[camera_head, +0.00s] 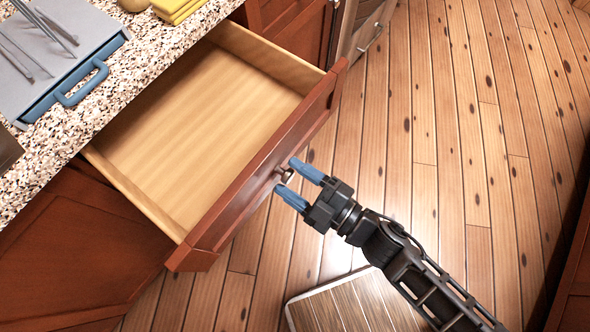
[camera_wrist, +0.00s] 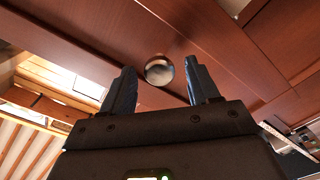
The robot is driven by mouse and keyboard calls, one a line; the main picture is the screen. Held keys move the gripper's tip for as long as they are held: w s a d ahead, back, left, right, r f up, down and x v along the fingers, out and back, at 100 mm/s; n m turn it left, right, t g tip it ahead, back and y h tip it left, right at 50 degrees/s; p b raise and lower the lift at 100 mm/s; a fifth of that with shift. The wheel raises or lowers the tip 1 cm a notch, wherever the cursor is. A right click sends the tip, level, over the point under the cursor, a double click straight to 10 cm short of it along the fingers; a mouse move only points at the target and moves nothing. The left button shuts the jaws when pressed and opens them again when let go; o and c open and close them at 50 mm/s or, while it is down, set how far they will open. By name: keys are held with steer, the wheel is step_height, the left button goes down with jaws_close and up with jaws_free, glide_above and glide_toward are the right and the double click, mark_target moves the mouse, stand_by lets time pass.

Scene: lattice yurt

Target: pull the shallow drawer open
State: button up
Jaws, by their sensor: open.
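The shallow drawer (camera_head: 203,120) stands well out from the cabinet below the counter, and its pale wooden inside is empty. Its red-brown front (camera_head: 232,195) carries a round metal knob (camera_head: 286,175). My gripper (camera_head: 298,180) is at the drawer front with its blue fingers open, one on either side of the knob. In the wrist view the shiny knob (camera_wrist: 158,70) sits between the two fingertips, with a gap visible to each side. I cannot tell whether a finger touches the drawer front.
A speckled counter (camera_head: 150,55) holds a blue-handled tray (camera_head: 68,80) with metal utensils and a folded yellow cloth (camera_head: 180,8). Plank floor (camera_head: 450,130) is clear at the right. A wood-topped panel (camera_head: 355,305) lies low beneath my arm.

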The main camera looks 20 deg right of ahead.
steer(key=shift+s, duration=0.1)
steer(key=b+v, duration=0.1)
steer(key=v, duration=0.6)
steer(key=shift+s+d, duration=0.25)
